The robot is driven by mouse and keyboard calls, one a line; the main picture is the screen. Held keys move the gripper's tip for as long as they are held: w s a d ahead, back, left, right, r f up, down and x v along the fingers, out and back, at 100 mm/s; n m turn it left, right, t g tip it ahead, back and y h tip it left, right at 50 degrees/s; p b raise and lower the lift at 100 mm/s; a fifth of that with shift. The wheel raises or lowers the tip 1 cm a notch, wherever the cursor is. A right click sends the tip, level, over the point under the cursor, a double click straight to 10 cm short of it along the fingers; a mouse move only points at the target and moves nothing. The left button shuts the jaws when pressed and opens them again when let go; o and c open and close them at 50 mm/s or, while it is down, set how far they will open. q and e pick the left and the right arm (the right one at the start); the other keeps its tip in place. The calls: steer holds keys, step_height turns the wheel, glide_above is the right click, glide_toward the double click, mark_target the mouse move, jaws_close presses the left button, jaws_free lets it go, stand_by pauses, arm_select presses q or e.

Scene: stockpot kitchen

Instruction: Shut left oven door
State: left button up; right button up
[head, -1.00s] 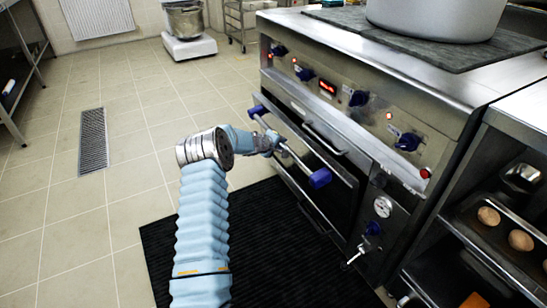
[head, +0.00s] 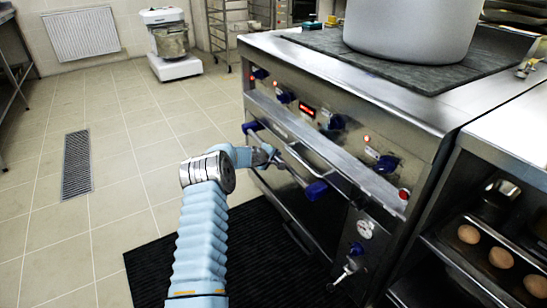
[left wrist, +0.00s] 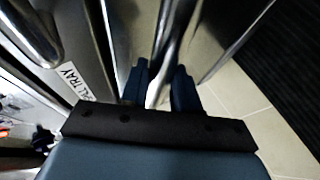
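The left oven door (head: 295,204) is the dark front below the knob panel. It stands close to the oven front; whether a narrow gap is left I cannot tell. Its long metal handle (head: 291,170) has blue end pieces. My left gripper (head: 266,157) is at the handle, between the two blue ends. In the left wrist view, the dark fingers of my left gripper (left wrist: 160,88) lie on both sides of the bright handle bar (left wrist: 155,92), closed on it. My right gripper is in no view.
The steel oven range (head: 345,90) carries a large pot (head: 412,28) on top. A shelf unit with eggs (head: 500,258) stands at the right. A black mat (head: 235,255) lies before the oven. The tiled floor (head: 120,180) at left is clear.

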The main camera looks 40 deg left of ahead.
arm_select(q)
steer(key=o, duration=0.4)
steer(key=shift+w+d+r, duration=0.55)
steer(key=shift+w+d, duration=0.25)
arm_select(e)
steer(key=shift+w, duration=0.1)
arm_select(q)
steer(key=shift+s+f, duration=0.1)
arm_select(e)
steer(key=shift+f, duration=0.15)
